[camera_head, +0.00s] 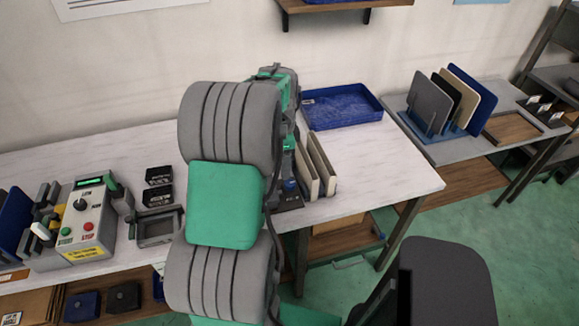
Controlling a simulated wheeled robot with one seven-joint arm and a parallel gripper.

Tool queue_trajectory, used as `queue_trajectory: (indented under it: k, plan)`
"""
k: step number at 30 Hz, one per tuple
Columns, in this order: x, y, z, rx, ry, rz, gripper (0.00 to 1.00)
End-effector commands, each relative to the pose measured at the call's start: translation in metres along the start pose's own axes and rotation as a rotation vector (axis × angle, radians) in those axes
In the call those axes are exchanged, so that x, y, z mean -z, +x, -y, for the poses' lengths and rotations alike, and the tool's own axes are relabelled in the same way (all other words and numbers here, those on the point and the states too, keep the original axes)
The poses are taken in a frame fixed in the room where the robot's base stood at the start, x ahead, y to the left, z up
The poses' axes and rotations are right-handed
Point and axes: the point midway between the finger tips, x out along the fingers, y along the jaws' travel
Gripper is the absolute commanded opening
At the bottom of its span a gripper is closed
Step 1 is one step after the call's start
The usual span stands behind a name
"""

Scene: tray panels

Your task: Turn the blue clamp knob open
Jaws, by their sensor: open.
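A small blue part (289,185), which looks like the clamp knob, shows just right of my arm at the front edge of the white table. It sits by a dark base (290,202), and most of that fixture is hidden behind my arm. My arm reaches over the table, and its wrist bends down behind the thick forearm. Only a narrow edge of my gripper (288,168) shows, close above the blue part. It is open. Its fingertips are mostly hidden, and I cannot tell whether they touch the knob.
Two upright beige panels (316,165) stand close right of the knob. A blue tray (342,106) lies behind them. A control box (88,218) stands at the left. A rack of panels (450,100) is on the right table. The white table's right end is clear.

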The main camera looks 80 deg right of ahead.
Motion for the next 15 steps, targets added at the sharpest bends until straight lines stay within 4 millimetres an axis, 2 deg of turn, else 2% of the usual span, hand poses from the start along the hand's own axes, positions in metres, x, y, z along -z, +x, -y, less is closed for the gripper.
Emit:
queue_trajectory:
  k: [1, 3, 15]
  plan:
    - [0.014, -0.001, -0.002, -0.004, 0.050, 0.002, 0.56]
    - [0.020, 0.006, -0.003, -0.009, 0.080, 0.004, 0.56]
    - [0.019, 0.072, -0.003, -0.007, 0.078, 0.003, 0.56]
